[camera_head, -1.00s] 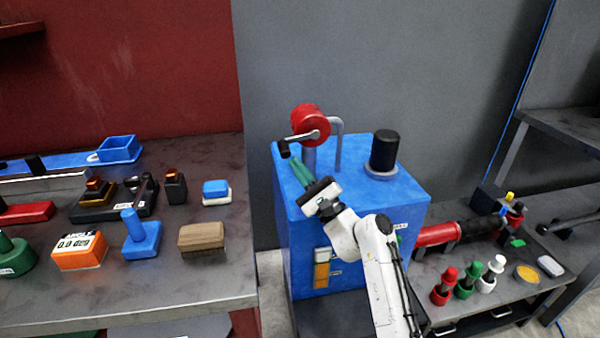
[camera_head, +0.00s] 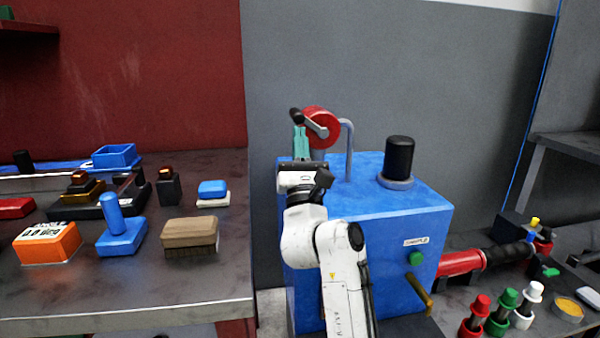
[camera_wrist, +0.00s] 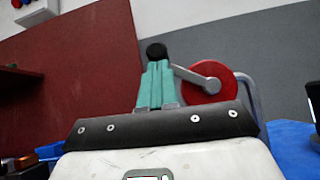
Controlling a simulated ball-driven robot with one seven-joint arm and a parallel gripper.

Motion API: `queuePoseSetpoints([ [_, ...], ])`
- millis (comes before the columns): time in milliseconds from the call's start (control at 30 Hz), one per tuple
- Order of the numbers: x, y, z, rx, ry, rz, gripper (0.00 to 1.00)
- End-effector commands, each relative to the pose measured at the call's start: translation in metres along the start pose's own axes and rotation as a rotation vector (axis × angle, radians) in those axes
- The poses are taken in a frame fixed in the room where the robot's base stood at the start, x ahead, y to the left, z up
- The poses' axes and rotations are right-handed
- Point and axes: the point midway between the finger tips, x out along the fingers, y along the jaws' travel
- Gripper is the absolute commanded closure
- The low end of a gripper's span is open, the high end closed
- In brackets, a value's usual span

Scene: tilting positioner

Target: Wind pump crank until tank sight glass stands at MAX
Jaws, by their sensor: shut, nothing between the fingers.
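The red pump wheel (camera_head: 321,128) stands on top of the blue tank (camera_head: 400,200), with a grey crank arm (camera_head: 316,127) ending in a black handle (camera_head: 297,115) at its upper left. My gripper (camera_head: 299,130) has green fingers pointing up, with their tips just below or against the handle. In the wrist view the fingers (camera_wrist: 155,85) are side by side and shut, with the black handle (camera_wrist: 156,50) right beyond their tips; I cannot tell whether they touch. The red wheel (camera_wrist: 207,83) is to their right. The sight glass is not visible; my arm covers that tank face.
A grey bent pipe (camera_head: 348,150) rises close behind the wheel, and a black cylinder (camera_head: 399,158) stands on the tank's right. A workbench (camera_head: 200,285) with several tools is at left. A red pipe (camera_head: 460,263) and several coloured bottles are at right.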

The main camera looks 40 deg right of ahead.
Motion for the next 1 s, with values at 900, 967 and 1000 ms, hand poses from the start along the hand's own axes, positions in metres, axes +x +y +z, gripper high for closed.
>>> queuePoseSetpoints([
  [900,0.036,-0.024,0.035,0.548,0.000,-0.550,1.00],
  [967,0.036,-0.026,0.036,0.542,0.000,-0.547,1.00],
  [1000,0.037,-0.027,0.036,0.541,-0.001,-0.546,1.00],
])
